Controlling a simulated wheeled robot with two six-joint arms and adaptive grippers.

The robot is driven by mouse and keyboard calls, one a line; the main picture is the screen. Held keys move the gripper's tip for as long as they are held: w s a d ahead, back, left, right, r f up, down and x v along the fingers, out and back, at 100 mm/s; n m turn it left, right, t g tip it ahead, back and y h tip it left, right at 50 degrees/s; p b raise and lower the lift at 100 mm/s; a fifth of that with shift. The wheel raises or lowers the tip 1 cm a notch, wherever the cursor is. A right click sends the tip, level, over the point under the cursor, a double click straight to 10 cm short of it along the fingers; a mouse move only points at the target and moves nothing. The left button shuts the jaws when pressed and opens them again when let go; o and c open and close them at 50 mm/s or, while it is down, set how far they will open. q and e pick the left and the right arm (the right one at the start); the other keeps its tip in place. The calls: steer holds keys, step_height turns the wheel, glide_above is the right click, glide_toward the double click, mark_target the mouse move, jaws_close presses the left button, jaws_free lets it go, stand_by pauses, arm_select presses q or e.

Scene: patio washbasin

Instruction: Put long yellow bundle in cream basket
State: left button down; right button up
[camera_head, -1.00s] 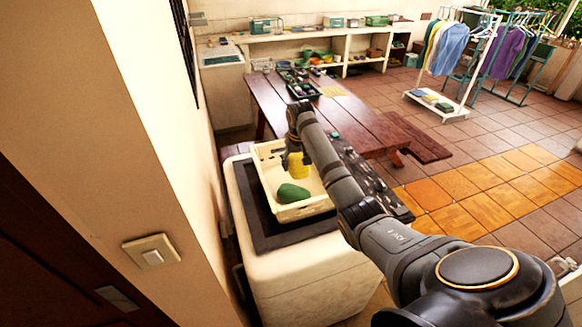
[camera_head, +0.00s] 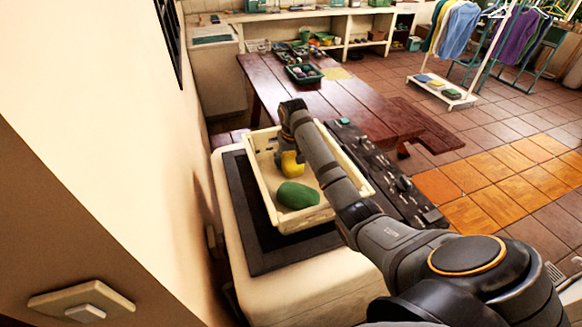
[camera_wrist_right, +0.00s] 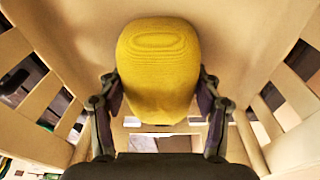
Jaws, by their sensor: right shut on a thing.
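The long yellow bundle (camera_head: 291,164) is inside the cream basket (camera_head: 262,199), toward its far part; my arm partly hides it. In the right wrist view the bundle (camera_wrist_right: 158,68) sits between the two fingers of my right gripper (camera_wrist_right: 159,100), which is shut on it. The basket's slatted walls (camera_wrist_right: 38,100) rise on both sides there. In the head view my right gripper (camera_head: 288,150) reaches down into the basket. Whether the bundle touches the basket floor I cannot tell. My left gripper is not in view.
A green bundle (camera_head: 297,195) lies in the near part of the basket. The basket stands on a dark mat (camera_head: 258,237) on a white washbasin unit (camera_head: 318,287). A dark panel (camera_head: 385,180) lies along its right side. A wooden table (camera_head: 345,103) stands behind.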

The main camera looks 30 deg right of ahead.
mark_target(291, 157)
steer(key=shift+s+f, duration=0.1)
steer(key=shift+s+a, duration=0.1)
steer(key=shift+s, duration=0.1)
steer(key=o, duration=1.3)
steer(key=shift+p, duration=0.3)
steer(key=shift+o, duration=1.2)
steer(key=shift+r, duration=0.4)
steer(key=r, duration=0.1)
steer(key=r+b, duration=0.1)
steer(key=r, duration=0.1)
steer(key=s+r, duration=0.1)
steer(key=r, duration=0.1)
steer(key=shift+a+r+b, duration=0.25)
steer(key=shift+b, duration=0.1)
steer(key=r+p, duration=0.1)
steer(key=r, duration=0.1)
steer(key=r+p, duration=0.1)
steer(key=p, duration=0.1)
steer(key=s+r+p, duration=0.1)
steer(key=r+p, duration=0.1)
steer(key=shift+a+r, duration=0.25)
steer(key=shift+r, duration=0.05)
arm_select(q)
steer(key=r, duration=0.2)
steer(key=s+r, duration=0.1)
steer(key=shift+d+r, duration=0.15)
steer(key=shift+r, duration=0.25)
arm_select(e)
steer(key=shift+s+r, duration=0.15)
steer(key=shift+r, duration=0.05)
